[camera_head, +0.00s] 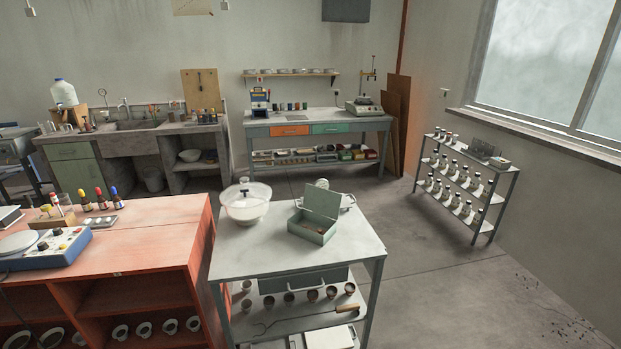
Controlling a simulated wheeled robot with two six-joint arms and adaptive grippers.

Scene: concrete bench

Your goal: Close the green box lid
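The green box (308,235) stands on the grey-topped table in the middle of the view. Its lid (321,203) is raised, standing up along the back edge of the box. The box's opening faces up, and some small brownish contents show inside, too small to name. Neither of my grippers is in this view, and no arm shows near the box.
The tabletop in front of the box is clear. An orange bench (150,235) adjoins on the left.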

